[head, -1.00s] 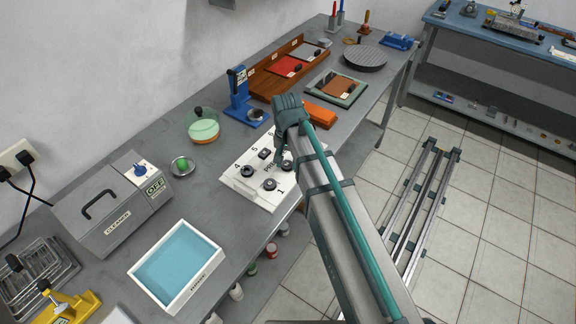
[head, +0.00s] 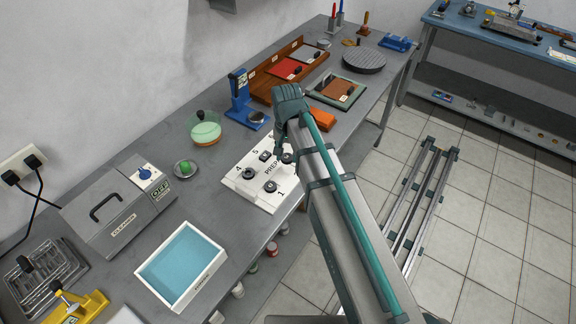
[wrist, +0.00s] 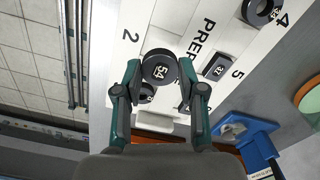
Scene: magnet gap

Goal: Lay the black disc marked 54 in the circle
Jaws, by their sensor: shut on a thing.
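The black disc marked 54 (wrist: 160,68) is in the wrist view, between the two fingertips of my gripper (wrist: 160,82). The gripper is shut on it, over the white PREP board (wrist: 195,12). I cannot tell whether the disc touches the board. In the head view my gripper (head: 281,152) is at the board's upper right, and my arm partly covers that area. A smaller dark part (wrist: 147,93) shows just below the disc in the wrist view. I cannot make out a marked circle in these frames.
On the board are a square part marked 37 (wrist: 218,67), a black ring (head: 248,174) and another disc (head: 270,186). A blue press stand (head: 240,103), a domed dish (head: 205,131), a cleaner box (head: 120,207) and a blue tray (head: 180,265) stand around.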

